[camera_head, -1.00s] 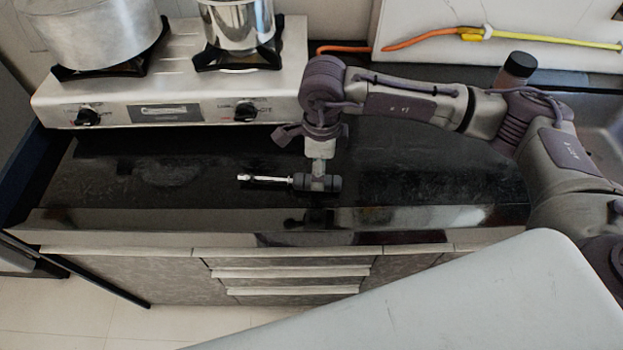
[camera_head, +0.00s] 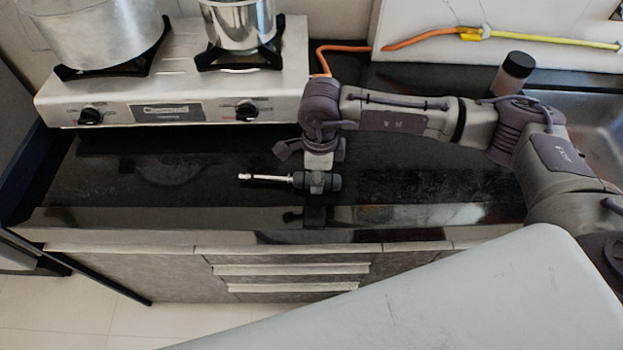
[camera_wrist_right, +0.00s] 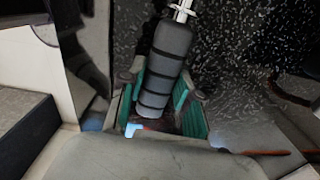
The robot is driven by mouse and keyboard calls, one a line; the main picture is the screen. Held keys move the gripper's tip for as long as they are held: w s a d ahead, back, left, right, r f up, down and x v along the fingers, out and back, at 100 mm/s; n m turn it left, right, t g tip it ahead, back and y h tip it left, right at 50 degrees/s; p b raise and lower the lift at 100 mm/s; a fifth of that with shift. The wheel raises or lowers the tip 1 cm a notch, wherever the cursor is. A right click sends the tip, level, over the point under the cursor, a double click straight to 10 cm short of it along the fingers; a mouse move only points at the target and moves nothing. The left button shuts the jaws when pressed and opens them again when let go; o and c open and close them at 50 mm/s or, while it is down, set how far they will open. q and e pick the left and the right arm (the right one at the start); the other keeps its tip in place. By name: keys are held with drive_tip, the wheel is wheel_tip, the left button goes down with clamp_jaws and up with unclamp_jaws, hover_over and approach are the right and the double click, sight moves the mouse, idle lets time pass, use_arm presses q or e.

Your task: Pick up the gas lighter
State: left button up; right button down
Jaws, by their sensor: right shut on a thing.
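The gas lighter (camera_head: 270,178) has a dark ribbed handle and a thin metal tip that points left in the head view. It is over the black countertop near its front edge; the head view does not clearly show whether it touches the counter. My right gripper (camera_head: 317,182) reaches down from above and is shut around the handle. In the right wrist view the dark handle of the gas lighter (camera_wrist_right: 165,70) lies between the green finger pads of my right gripper (camera_wrist_right: 165,100). My left gripper is not in view.
A steel gas stove (camera_head: 180,85) with two pots stands behind to the left. The black countertop (camera_head: 130,185) is clear left of the lighter. A dark bottle (camera_head: 514,72) stands at the back right near the sink (camera_head: 595,125). An orange hose (camera_head: 405,42) runs along the back.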

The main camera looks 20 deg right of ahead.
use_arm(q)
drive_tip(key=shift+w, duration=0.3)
use_arm(e)
drive_tip(key=shift+r, duration=0.5)
drive_tip(key=r, duration=0.2)
drive_tip(key=r+b, duration=0.1)
drive_tip(key=shift+s+d+r, duration=0.25)
drive_tip(key=shift+s, duration=0.1)
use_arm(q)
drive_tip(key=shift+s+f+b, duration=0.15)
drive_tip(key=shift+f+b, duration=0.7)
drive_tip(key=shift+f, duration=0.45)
use_arm(e)
drive_tip(key=s+d+r, duration=0.6)
drive_tip(key=s, duration=0.3)
drive_tip(key=shift+r, duration=0.3)
